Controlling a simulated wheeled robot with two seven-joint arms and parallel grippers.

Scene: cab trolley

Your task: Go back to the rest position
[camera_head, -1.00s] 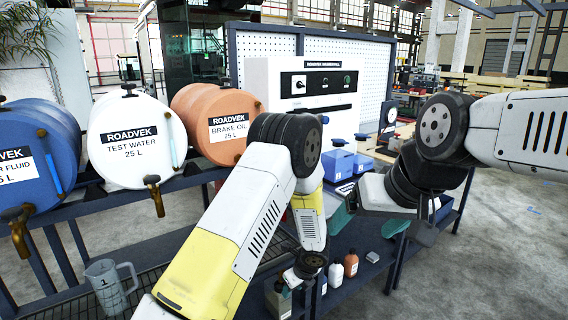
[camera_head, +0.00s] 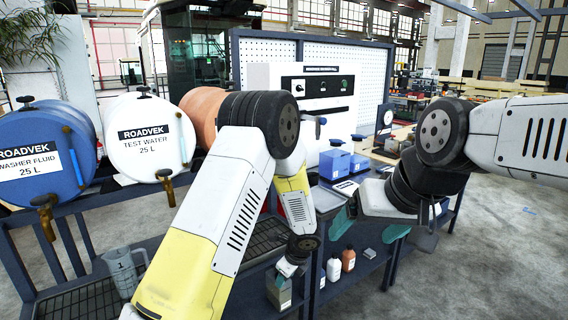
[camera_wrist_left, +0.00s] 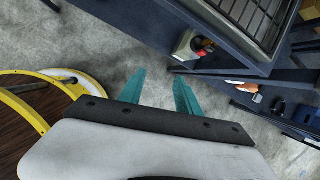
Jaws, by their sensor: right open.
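My right gripper (camera_head: 368,226) hangs in front of the bench in the head view, its teal fingers apart and nothing between them. My left arm, white and yellow, crosses the middle of the head view. Its gripper end is low by the bench's lower shelf and only partly seen there. In the left wrist view my left gripper (camera_wrist_left: 159,80) shows two teal fingers spread apart over bare grey floor, with nothing between them.
A blue washer fluid drum (camera_head: 45,150) and a white test water drum (camera_head: 150,135) lie on a dark rack. An orange drum (camera_head: 203,108) is partly hidden. A measuring jug (camera_head: 122,270), blue containers (camera_head: 335,163) and bottles (camera_head: 348,260) stand nearby. Grey floor (camera_head: 510,240) is clear at right.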

